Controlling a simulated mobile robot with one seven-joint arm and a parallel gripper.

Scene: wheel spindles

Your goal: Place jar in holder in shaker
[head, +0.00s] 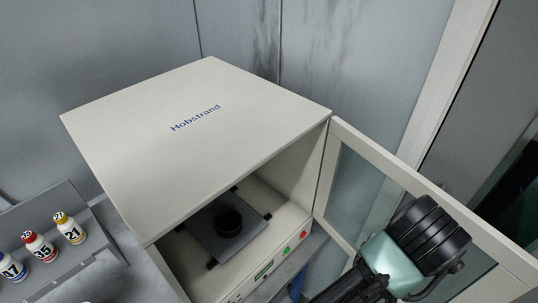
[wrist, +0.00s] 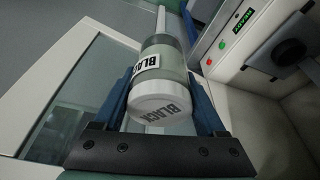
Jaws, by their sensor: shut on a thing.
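The jar (wrist: 160,88) is a greenish cylinder with a white lid and a "BLACK" label, seen in the wrist view. My gripper (wrist: 161,76) is shut on it, with one blue finger on each side. The jar is tilted in the wrist view, and I cannot make it out in the head view. The shaker (head: 195,135) is a cream box marked "Hobstrand" with its front open. Inside it, the black round holder (head: 229,222) stands on a grey plate (head: 252,238) and looks empty. The holder also shows at the right of the wrist view (wrist: 290,51), apart from the jar.
The shaker's glass door (head: 352,190) stands open to the right, close to my arm. The front panel has a green display and red and green buttons (head: 303,234). A grey rack (head: 75,222) with several numbered bottles is at the left.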

